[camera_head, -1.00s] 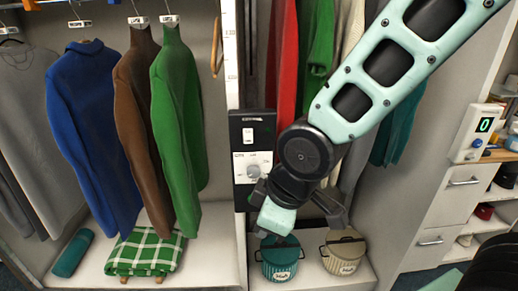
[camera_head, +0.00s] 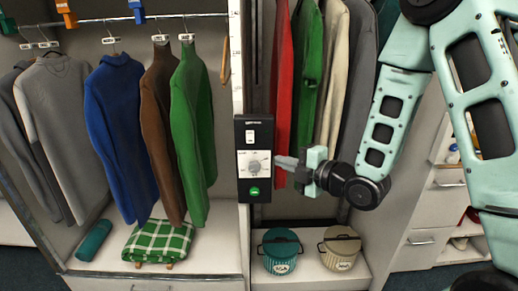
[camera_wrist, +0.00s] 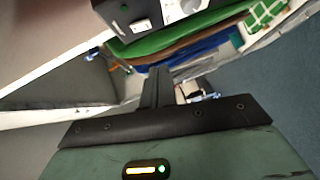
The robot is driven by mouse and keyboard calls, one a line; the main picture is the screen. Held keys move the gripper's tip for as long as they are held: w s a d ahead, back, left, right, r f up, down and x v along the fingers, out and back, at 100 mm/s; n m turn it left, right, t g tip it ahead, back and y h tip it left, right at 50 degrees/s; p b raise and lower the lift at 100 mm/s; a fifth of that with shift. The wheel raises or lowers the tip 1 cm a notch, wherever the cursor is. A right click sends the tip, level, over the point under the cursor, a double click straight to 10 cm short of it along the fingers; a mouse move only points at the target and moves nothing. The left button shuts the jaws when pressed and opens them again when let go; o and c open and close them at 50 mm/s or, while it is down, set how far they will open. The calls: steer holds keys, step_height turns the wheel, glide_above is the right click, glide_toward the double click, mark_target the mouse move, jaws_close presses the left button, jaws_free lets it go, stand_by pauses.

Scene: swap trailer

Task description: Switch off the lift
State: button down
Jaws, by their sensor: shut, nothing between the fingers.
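A tall black control panel (camera_head: 254,180) is mounted on the post between the two wardrobe bays. It has a white rocker switch (camera_head: 251,136) at the top, a white plate with a grey round dial (camera_head: 254,165) in the middle, and a round green button or lamp (camera_head: 254,192) at the bottom. My gripper (camera_head: 279,161) is shut and empty, its fingers pointing left just right of the dial; I cannot tell whether they touch the panel. In the wrist view, the fingers (camera_wrist: 158,74) are together, and the panel (camera_wrist: 148,14) shows at the top, partly cut off.
Hanging sweaters (camera_head: 190,135) fill the left bay, above a folded green checked blanket (camera_head: 158,243). Clothes (camera_head: 307,70) hang behind my gripper. A teal pot (camera_head: 280,252) and a cream pot (camera_head: 341,249) stand on the lower shelf. Drawers (camera_head: 436,220) are at the right.

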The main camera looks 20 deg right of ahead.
steer(key=shift+s+d+r+t, duration=0.2)
steer(key=shift+d+t, duration=0.05)
steer(key=shift+t, duration=0.05)
steer(key=p, duration=0.2)
glide_toward(250, 137)
steer(key=w+a+f, duration=0.2)
steer(key=w+a, duration=0.2)
steer(key=shift+w+d+f, duration=0.3)
steer(key=shift+w+d, duration=0.05)
steer(key=shift+w, duration=0.2)
